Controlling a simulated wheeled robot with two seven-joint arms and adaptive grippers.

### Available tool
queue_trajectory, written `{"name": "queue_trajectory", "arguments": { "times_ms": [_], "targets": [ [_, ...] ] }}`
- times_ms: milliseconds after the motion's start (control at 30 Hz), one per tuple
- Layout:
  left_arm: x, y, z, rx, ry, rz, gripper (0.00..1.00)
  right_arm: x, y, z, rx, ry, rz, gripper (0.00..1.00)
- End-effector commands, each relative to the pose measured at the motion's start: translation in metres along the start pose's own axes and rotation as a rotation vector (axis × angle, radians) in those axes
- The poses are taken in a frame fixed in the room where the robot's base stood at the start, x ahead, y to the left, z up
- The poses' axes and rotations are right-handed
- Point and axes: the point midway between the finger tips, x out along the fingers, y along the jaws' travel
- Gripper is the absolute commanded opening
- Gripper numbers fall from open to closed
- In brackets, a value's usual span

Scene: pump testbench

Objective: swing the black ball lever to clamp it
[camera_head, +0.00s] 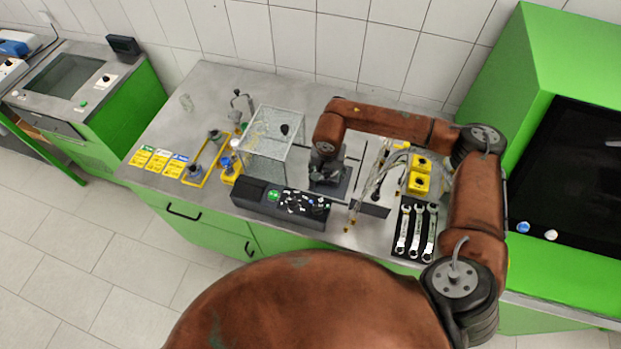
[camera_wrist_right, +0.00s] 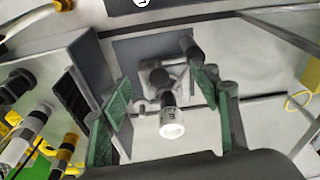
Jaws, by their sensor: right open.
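My right gripper (camera_head: 327,172) is over the bench between the glass box and the hose fittings, mostly hidden by my own wrist. In the right wrist view, its green-padded fingers (camera_wrist_right: 161,92) stand wide apart. A dark, rounded knob on a short stem (camera_wrist_right: 190,47) shows near the right finger and may be the black ball lever; I cannot tell whether it touches. Between the fingers is a dark fixture (camera_wrist_right: 158,78) with a white-ended cylinder (camera_wrist_right: 172,128). Nothing is seen gripped. The lever cannot be made out in the head view. My left gripper is not in view.
A glass box (camera_head: 262,150) stands left of the gripper. A black control panel (camera_head: 280,203) lies at the front edge. Yellow blocks (camera_head: 419,183), hoses and wrenches (camera_head: 416,228) lie to the right. Yellow cards (camera_head: 158,161) lie at the left.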

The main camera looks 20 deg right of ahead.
Motion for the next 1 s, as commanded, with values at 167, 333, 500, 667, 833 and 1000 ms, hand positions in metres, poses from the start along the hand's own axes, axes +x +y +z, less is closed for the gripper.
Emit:
{"name": "queue_trajectory", "arguments": {
  "times_ms": [167, 333, 500, 667, 833, 1000],
  "targets": [
    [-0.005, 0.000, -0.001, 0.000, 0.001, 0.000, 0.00, -0.016, 0.000, -0.004, 0.000, 0.003, -0.001, 0.56],
    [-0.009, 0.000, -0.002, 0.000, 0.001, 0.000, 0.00, -0.028, 0.000, -0.006, 0.001, 0.002, -0.001, 0.56],
    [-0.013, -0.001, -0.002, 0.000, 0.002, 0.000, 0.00, -0.041, 0.000, -0.008, 0.000, 0.003, -0.001, 0.56],
    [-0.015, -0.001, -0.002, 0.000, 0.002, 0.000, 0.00, -0.049, 0.000, -0.009, 0.000, 0.002, -0.001, 0.56],
    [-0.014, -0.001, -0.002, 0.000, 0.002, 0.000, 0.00, -0.049, 0.000, -0.009, 0.000, 0.001, 0.000, 0.56],
    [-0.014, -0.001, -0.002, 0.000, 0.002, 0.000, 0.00, -0.049, 0.000, -0.009, 0.000, 0.001, 0.000, 0.56]
  ]
}}
